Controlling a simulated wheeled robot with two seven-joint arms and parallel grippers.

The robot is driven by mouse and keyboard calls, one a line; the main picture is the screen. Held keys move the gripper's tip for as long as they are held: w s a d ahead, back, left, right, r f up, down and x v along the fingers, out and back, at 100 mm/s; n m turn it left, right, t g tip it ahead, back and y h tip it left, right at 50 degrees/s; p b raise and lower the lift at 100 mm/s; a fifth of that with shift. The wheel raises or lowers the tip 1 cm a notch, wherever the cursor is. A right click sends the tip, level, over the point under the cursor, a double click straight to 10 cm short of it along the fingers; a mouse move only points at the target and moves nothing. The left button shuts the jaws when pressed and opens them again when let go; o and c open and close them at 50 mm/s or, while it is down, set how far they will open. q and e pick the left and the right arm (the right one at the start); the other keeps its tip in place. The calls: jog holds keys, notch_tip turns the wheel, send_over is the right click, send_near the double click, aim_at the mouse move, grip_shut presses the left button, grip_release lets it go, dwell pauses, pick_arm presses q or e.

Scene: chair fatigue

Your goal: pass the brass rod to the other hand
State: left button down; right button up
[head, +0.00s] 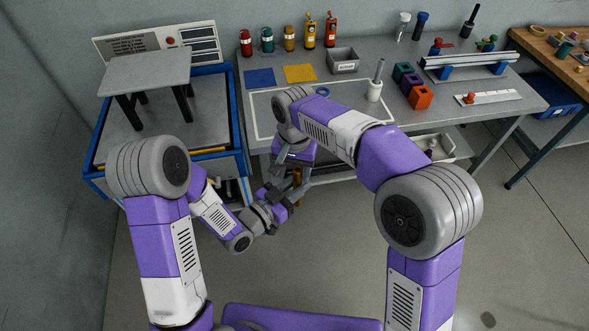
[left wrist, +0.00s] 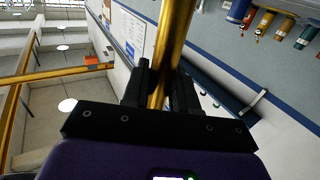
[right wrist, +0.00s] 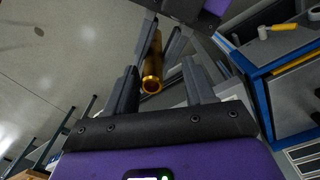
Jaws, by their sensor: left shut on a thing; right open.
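The brass rod (left wrist: 172,42) is a gold-coloured bar that runs up between the fingers of my left gripper (left wrist: 163,78), which is shut on it. In the right wrist view the rod (right wrist: 153,68) points its round end toward my right gripper (right wrist: 160,68). That gripper is open, with one finger on each side of the rod's end and visible gaps to both. In the head view my left gripper (head: 279,190) is close below my right gripper (head: 294,158), in front of the grey bench. The rod is mostly hidden there by the arms.
The grey bench (head: 440,112) holds bottles, coloured blocks and a small grey bin (head: 342,60). A blue-framed test stand (head: 98,150) with a grey seat panel (head: 145,72) is at the left. A wooden table (head: 552,50) stands at the far right. Open floor lies in front.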

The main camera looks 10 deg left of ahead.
jog(key=shift+f, duration=0.25)
pick_arm(q)
jog(key=shift+d, duration=0.1)
pick_arm(e)
jog(key=shift+a, duration=0.1)
grip_shut()
pick_arm(q)
jog(key=c, duration=0.8)
grip_release()
